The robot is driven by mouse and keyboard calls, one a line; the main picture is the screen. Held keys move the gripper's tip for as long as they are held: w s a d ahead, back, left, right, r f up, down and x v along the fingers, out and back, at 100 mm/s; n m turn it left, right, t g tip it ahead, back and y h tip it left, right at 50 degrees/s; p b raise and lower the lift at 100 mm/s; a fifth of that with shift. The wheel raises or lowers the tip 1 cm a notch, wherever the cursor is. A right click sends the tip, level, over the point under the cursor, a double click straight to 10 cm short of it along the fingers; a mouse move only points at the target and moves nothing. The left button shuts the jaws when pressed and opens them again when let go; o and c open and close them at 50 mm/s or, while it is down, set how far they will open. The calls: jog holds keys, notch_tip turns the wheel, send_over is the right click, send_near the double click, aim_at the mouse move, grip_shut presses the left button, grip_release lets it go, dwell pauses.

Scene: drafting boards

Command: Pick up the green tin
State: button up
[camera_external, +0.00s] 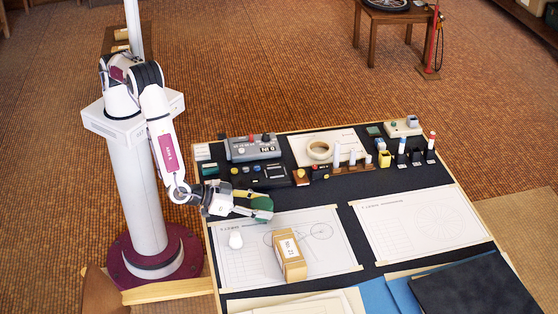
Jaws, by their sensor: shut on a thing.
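The green tin (260,203) is at the end of my arm, over the upper edge of the left drawing sheet. My gripper (251,204) is shut on it from the left. The fingers are small and dark here and partly cover the tin. I cannot tell whether the tin touches the board or hangs just above it.
Behind are a grey device (253,148), a tape roll (319,151) and several small items. The right sheet (420,225) is clear.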

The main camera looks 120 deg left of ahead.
aim_at(261, 204)
jog(key=shift+r, duration=4.4)
